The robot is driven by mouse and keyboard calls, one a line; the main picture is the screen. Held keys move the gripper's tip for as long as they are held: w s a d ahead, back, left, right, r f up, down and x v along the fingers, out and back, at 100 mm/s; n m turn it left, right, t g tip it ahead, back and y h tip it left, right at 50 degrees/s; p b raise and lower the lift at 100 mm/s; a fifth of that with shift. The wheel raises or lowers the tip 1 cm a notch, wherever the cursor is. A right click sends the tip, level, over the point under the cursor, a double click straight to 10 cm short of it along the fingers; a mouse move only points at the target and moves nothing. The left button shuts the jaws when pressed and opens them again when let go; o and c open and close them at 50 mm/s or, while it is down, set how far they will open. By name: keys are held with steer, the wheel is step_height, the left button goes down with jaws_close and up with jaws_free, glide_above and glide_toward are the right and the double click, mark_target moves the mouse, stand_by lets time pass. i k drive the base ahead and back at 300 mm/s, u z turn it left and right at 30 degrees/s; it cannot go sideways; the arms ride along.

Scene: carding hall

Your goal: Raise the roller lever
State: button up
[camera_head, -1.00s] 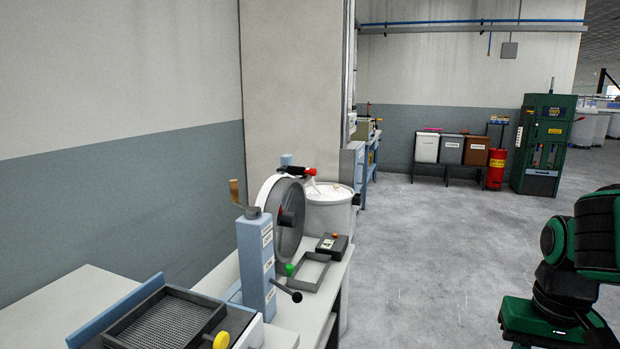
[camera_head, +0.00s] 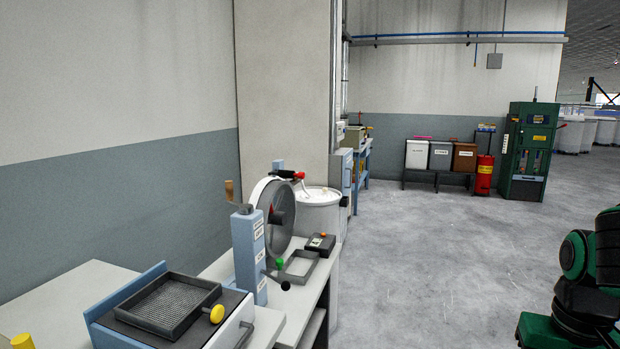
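A blue upright post (camera_head: 248,248) with several white labels stands on the bench at the left. A short lever with a black knob (camera_head: 285,285) sticks out from its lower right side, angled slightly down. Behind the post is a grey roller drum (camera_head: 277,218) with a pale rim. A red handle with a black end (camera_head: 289,174) sits at the drum's top. I cannot read which of these is labelled the roller lever. My green and black arm shows at the right edge, well apart from the bench. My gripper is out of view.
A sieve tray (camera_head: 175,302) with a yellow knob (camera_head: 216,313) lies on the near bench. A frame (camera_head: 300,268), a small dark box (camera_head: 320,244) and a white tub (camera_head: 318,212) are beside the drum. Bins (camera_head: 440,155) and a green cabinet (camera_head: 528,152) stand far back. The floor (camera_head: 420,270) is clear.

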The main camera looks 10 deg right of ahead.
mark_target(285, 173)
steer(key=z, duration=0.4)
steer(key=i, duration=1.4)
steer(key=u, duration=0.2)
